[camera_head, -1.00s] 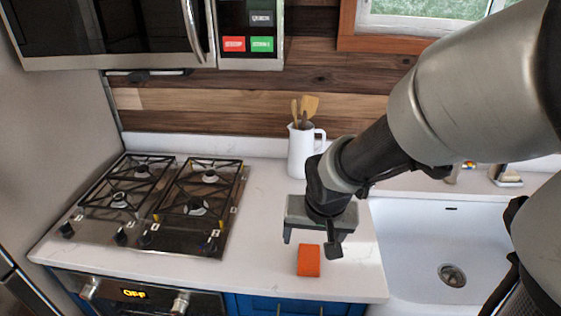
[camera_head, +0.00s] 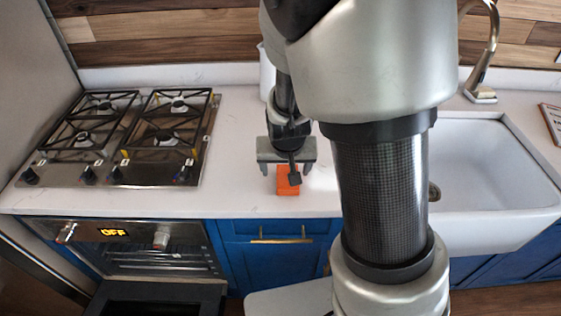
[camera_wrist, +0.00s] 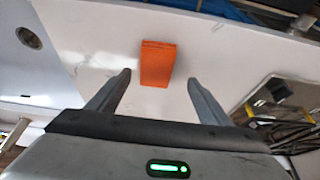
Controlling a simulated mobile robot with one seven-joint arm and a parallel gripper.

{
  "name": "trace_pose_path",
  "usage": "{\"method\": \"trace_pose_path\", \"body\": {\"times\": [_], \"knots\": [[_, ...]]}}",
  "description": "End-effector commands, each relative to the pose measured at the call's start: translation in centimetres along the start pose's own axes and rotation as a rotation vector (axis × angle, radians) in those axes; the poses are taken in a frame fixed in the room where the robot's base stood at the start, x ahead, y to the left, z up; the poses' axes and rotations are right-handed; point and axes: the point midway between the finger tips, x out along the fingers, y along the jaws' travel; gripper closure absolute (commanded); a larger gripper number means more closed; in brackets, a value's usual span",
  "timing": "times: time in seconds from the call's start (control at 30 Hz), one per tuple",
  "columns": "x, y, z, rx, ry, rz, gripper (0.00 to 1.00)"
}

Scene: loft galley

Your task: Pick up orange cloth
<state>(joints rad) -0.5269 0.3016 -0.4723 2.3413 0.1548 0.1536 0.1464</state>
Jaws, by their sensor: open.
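The orange cloth (camera_head: 287,184) is a small folded block lying on the white countertop near its front edge, between the stove and the sink. It also shows in the wrist view (camera_wrist: 157,62), beyond the fingertips and roughly centred between them. My gripper (camera_head: 288,172) is above and just behind the cloth in the head view, partly covering it. In the wrist view my gripper (camera_wrist: 159,76) has its two fingers spread wide with nothing between them. I cannot tell the exact height of the fingertips over the counter.
The gas stove (camera_head: 125,135) stands to the left, with raised grates. The white sink (camera_head: 490,165) is to the right. A white jug (camera_head: 266,75) stands behind my arm, mostly hidden. The counter (camera_head: 230,150) around the cloth is clear. Blue cabinets (camera_head: 265,255) are below.

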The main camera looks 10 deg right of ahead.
Motion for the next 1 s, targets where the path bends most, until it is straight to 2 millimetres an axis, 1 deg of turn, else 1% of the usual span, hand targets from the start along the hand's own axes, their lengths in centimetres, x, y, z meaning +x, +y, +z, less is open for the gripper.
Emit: {"method": "trace_pose_path", "body": {"times": [0.13, 0.3, 0.4, 0.5, 1.0], "knots": [[1.3, 0.3, 0.1, 0.004, -0.002, 0.002, 0.27], [3.8, 1.0, 0.3, 0.005, -0.003, 0.002, 0.27], [4.9, 0.8, 0.2, 0.002, -0.002, 0.002, 0.27], [5.3, 0.8, 0.1, 0.001, 0.0, 0.0, 0.27], [5.5, 0.8, 0.2, 0.001, 0.0, 0.0, 0.27]]}}
